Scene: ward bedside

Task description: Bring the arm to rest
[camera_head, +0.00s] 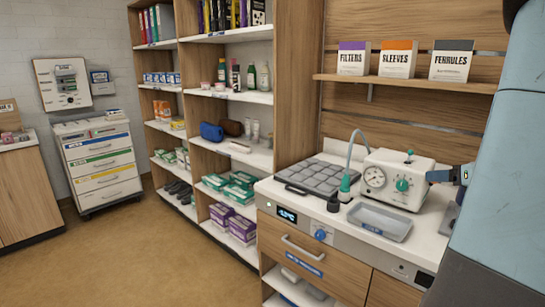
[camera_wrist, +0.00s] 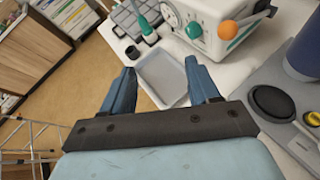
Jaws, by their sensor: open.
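My gripper (camera_wrist: 163,92) shows in the wrist view with its two blue fingers spread apart and nothing between them. Beyond the fingers lies a shallow grey tray (camera_wrist: 160,72) on the white counter; the fingers appear apart from it. In the head view, part of my light blue arm fills the right edge. A blue-grey gripper part (camera_head: 462,175) shows there beside the white dial machine (camera_head: 402,178), and the rest is hidden behind the arm.
The counter holds a grey tray (camera_head: 380,222), a gridded grey pad (camera_head: 323,177) and a green-tipped handpiece (camera_head: 345,187). A shelf above bears several labelled boxes (camera_head: 398,59). Tall shelving (camera_head: 230,90) and a drawer cart (camera_head: 99,163) stand left. The brown floor (camera_head: 130,250) is clear.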

